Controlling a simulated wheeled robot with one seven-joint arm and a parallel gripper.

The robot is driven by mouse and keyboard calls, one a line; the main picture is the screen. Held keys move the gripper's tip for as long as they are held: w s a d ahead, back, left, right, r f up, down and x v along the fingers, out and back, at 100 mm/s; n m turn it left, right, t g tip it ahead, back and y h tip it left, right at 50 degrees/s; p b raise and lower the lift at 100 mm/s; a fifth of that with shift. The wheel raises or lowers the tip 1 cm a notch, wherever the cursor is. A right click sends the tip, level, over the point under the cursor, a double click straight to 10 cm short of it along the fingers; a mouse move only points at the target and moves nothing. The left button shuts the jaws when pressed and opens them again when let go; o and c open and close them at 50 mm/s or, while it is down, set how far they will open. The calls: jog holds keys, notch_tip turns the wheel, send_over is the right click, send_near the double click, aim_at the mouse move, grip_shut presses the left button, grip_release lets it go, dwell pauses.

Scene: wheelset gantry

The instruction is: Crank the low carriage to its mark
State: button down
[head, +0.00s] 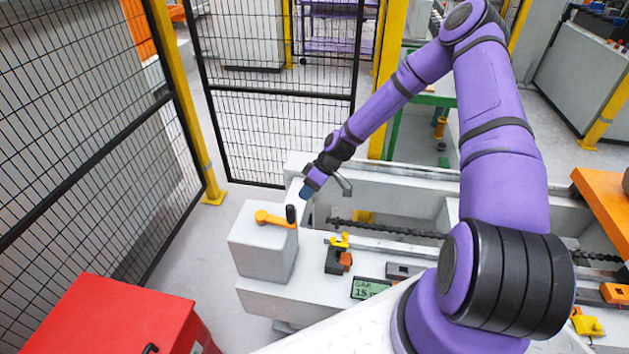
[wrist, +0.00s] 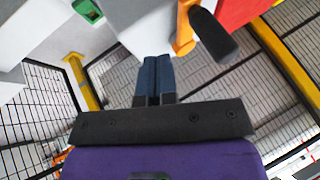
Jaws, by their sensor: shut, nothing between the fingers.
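An orange crank with a black upright knob (head: 291,214) sits on top of a pale grey box (head: 262,252) at the left end of the machine. In the wrist view the black knob (wrist: 214,38) and orange crank arm (wrist: 184,28) show just beyond and right of the fingertips. My gripper (head: 305,191) is just above and behind the knob, apart from it. Its blue fingers (wrist: 154,72) are together and empty. A small carriage (head: 336,258) with yellow and orange parts stands on the rail right of the box. A green display (head: 371,289) reads "GAP 15"; the rest is cut off.
A red cabinet (head: 125,315) stands at the lower left. Black mesh fencing (head: 85,120) with yellow posts (head: 180,110) closes off the left and back. A dark threaded screw (head: 390,230) runs along the machine trough. Grey floor is clear between fence and box.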

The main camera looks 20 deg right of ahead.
jog(key=shift+s+a+f, duration=0.15)
jog(key=shift+s+a, duration=0.5)
jog(key=shift+a, duration=0.3)
jog(key=shift+s+a+f, duration=0.15)
jog(key=shift+s+a, duration=0.45)
jog(key=shift+a, duration=0.3)
